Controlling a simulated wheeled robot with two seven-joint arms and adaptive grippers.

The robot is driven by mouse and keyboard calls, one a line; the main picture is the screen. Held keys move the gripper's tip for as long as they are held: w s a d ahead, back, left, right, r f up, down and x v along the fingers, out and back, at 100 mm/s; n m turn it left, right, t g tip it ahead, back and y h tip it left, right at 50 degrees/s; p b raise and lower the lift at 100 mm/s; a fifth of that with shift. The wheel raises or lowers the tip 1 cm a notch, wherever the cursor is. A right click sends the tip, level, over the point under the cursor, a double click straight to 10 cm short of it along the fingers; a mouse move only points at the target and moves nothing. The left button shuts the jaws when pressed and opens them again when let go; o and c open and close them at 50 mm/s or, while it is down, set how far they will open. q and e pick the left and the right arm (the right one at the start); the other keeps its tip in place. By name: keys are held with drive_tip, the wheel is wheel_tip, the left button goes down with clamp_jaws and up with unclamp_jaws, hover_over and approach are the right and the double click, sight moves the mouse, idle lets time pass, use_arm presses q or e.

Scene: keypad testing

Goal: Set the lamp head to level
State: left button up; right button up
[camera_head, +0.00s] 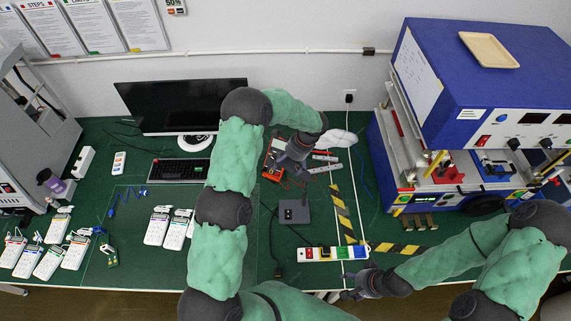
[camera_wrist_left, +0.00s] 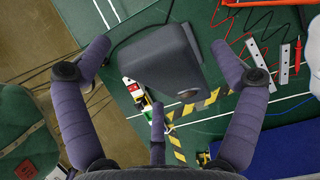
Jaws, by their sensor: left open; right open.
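A white rounded shape (camera_head: 338,138), which looks like the lamp head, stands against the back wall. It is partly hidden by my left arm, and its exact tilt cannot be told. My left gripper (camera_head: 286,161) is open, pointing down over the table to the left of this shape. In the head view a dark grey box (camera_head: 293,211) sits on the table. My right gripper (camera_head: 352,283) is open at the front edge.
A multimeter (camera_head: 275,154) with red leads lies by my left gripper. A power strip (camera_head: 333,253) and striped tape (camera_head: 400,249) are in front. A blue instrument rack (camera_head: 480,90) fills the right. A monitor (camera_head: 180,105), keyboard (camera_head: 180,169) and several white keypads (camera_head: 157,228) are left.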

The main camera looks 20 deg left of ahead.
use_arm(q)
drive_tip(key=shift+s+a+f, duration=0.2)
drive_tip(key=shift+f, duration=0.4)
drive_tip(key=shift+w+a+f, duration=0.1)
drive_tip(key=shift+f, duration=0.1)
drive_tip(key=shift+c, duration=0.2)
